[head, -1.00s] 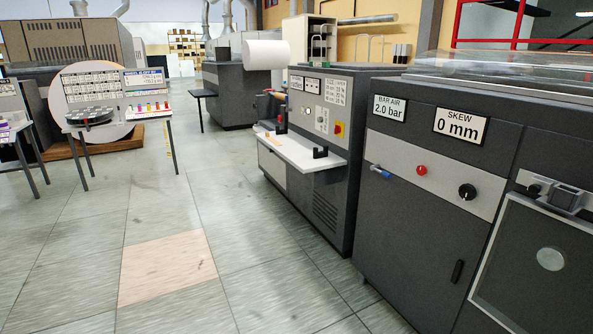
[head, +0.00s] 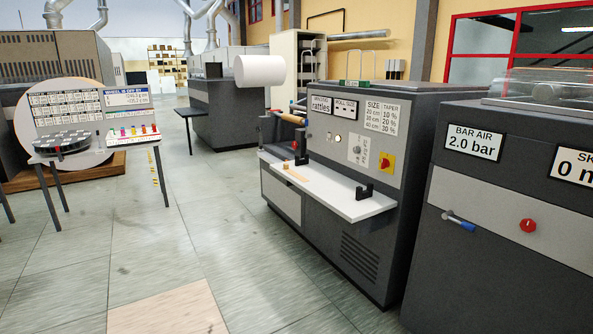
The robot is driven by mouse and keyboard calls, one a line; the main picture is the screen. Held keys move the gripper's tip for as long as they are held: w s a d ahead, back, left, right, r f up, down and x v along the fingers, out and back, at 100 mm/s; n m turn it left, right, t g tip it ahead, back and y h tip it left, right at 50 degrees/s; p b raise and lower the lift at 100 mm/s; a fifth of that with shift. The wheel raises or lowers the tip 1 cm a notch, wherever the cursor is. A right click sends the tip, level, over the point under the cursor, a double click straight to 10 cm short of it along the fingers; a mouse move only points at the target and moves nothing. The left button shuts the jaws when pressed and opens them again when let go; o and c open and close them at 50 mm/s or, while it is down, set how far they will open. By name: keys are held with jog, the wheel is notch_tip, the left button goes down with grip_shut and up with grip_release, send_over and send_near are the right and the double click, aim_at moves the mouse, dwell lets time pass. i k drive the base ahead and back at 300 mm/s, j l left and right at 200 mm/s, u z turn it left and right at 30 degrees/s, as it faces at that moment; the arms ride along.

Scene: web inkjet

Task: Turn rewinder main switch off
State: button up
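The machine with a roll-size display and a size/taper chart, which looks like the rewinder (head: 345,240), stands right of centre in the head view. A red rotary switch on a yellow plate (head: 386,163) is on the right of its grey front panel. It looks like the main switch; its exact setting is too small to tell. A grey knob (head: 355,150) is left of it. My gripper is not in view.
A white shelf (head: 335,198) juts from the machine's front, with black brackets and a small wooden piece on it. The BAR AIR cabinet (head: 470,270) stands close at right. A table with a dial (head: 75,150) is at left. The tiled floor (head: 180,240) between is clear.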

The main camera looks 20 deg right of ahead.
aim_at(384, 162)
jog(key=i+z, duration=0.15)
jog(key=i, duration=0.3)
jog(key=i+j+z, duration=0.1)
jog(key=i, duration=0.35)
jog(key=i+j+z, duration=0.15)
jog(key=i, duration=0.25)
jog(key=i+j+z, duration=0.1)
jog(key=i, duration=0.35)
jog(key=i+j+z, duration=0.95)
jog(key=l, duration=0.1)
